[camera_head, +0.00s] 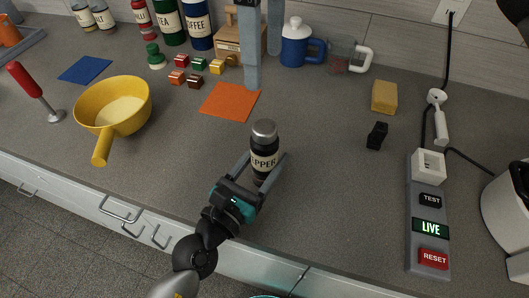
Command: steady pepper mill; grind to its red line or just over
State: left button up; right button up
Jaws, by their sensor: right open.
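The pepper mill (264,140) stands upright near the counter's front edge, with a grey cap, a dark body and a pale label reading "PPER". My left gripper (265,158) reaches in low from the front left, one finger on each side of the mill's body. Whether its fingers touch the mill is unclear. Two long grey fingers of my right gripper (266,70) hang down from the top edge. They are apart, with nothing between them, and appear above and beyond the mill. I cannot make out a red line.
An orange mat (230,101) lies behind the mill. A yellow pan (112,105) is at left, a yellow sponge (385,96) at right. A panel (429,228) with TEST, LIVE and RESET stands front right.

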jog(key=n+g+y, duration=0.6)
jog(key=y, duration=0.8)
send_over(277, 136)
notch_tip(277, 136, down, 9)
jog(key=shift+w+r, duration=0.1)
jog(key=d+f+t+y, duration=0.4)
jog(key=d+f, duration=0.1)
jog(key=d, duration=0.2)
jog(key=a, duration=1.2)
jog(key=shift+s+f+m, duration=0.2)
jog(key=shift+s+m, duration=0.05)
jog(key=shift+m, duration=0.15)
jog(key=shift+a, duration=0.1)
jog(key=shift+c, duration=0.3)
grip_shut()
